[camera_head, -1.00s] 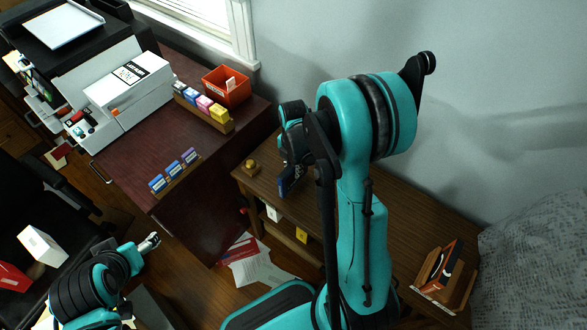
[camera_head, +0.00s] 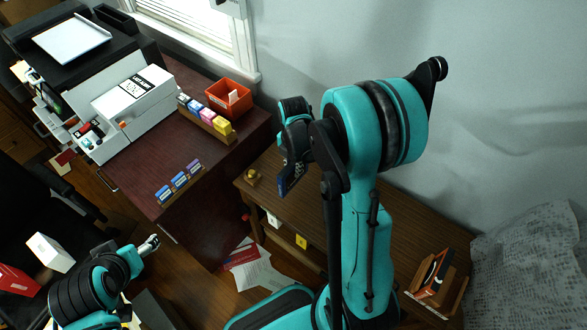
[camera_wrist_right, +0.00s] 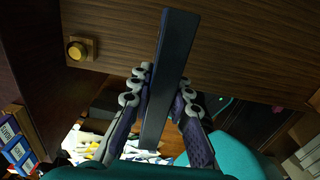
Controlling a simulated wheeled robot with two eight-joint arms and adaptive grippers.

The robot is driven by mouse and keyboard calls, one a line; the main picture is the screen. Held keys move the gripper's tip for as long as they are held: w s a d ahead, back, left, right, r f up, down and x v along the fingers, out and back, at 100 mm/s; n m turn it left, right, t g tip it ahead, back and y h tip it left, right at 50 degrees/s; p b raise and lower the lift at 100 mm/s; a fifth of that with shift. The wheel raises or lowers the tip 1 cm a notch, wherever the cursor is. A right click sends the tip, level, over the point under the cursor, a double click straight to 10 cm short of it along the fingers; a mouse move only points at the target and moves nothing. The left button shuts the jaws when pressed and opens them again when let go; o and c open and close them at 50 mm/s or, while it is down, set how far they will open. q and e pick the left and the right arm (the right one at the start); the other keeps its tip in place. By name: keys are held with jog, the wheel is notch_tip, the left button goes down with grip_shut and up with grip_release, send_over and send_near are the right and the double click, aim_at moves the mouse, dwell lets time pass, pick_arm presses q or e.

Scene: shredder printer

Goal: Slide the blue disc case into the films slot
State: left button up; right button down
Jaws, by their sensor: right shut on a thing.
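My right gripper (camera_head: 292,148) is shut on a dark blue disc case (camera_head: 291,173), held on edge above the brown wooden table. In the right wrist view the case (camera_wrist_right: 170,75) stands between the two fingers of the gripper (camera_wrist_right: 163,100), seen as a narrow dark slab. Below the table edge hang a white tag (camera_head: 273,220) and a yellow tag (camera_head: 301,242); their writing is too small to read, so I cannot tell which slot is for films. My left gripper (camera_head: 149,244) is low at the left, empty; its jaw gap is unclear.
A brass knob on a block (camera_head: 254,176) sits at the table's left corner. A wooden holder (camera_head: 455,298) with an orange and black case stands at the right. The dark red cabinet (camera_head: 140,165) carries a printer, ink boxes and an orange bin (camera_head: 229,97). Papers lie on the floor.

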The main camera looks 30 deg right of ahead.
notch_tip(320, 180, up, 3)
jog(key=shift+f+p, duration=0.2)
jog(key=shift+p, duration=0.5)
jog(key=shift+f, duration=0.1)
